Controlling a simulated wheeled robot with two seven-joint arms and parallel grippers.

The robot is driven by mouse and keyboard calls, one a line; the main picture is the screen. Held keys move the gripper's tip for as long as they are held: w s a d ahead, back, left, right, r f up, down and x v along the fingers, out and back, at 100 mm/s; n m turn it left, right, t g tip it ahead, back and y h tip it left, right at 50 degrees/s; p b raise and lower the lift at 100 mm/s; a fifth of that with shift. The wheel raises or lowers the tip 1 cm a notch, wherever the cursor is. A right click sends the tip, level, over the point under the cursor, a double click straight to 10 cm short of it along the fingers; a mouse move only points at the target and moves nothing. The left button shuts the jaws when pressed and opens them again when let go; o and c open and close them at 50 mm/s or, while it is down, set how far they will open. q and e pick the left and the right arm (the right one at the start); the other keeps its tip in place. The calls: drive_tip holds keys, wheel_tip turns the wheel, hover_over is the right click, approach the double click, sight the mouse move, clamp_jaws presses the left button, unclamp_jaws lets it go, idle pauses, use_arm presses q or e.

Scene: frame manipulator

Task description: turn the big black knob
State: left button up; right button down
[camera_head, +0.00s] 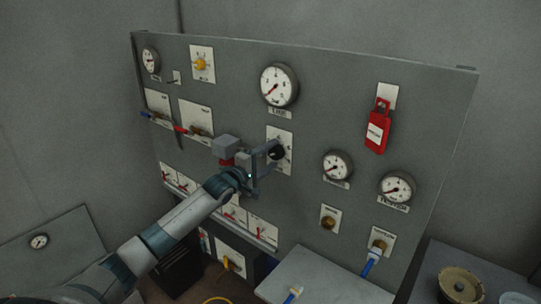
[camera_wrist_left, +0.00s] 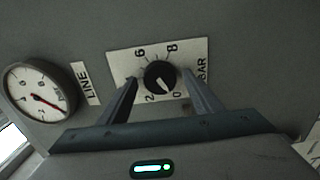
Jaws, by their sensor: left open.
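The big black knob (camera_head: 277,153) sits on a white scale plate (camera_head: 286,135) at the middle of the grey panel. In the left wrist view the knob (camera_wrist_left: 160,76) shows a white pointer mark, and its plate (camera_wrist_left: 118,62) carries numbers and the word BAR. My left gripper (camera_head: 267,159) is at the knob in the head view. In the left wrist view its open fingers (camera_wrist_left: 160,85) stand one on each side of the knob, with gaps visible. I cannot tell how deep the fingertips reach. My right gripper is not in view.
The LINE gauge (camera_head: 279,85) is above the knob. A red tag (camera_head: 378,128) hangs at the right. Smaller gauges (camera_head: 337,166) and brass fittings are lower right. Levers with blue and red handles are left. A grey surface (camera_head: 325,278) juts out below.

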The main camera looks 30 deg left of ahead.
use_arm(q)
drive_tip(key=c, duration=1.1)
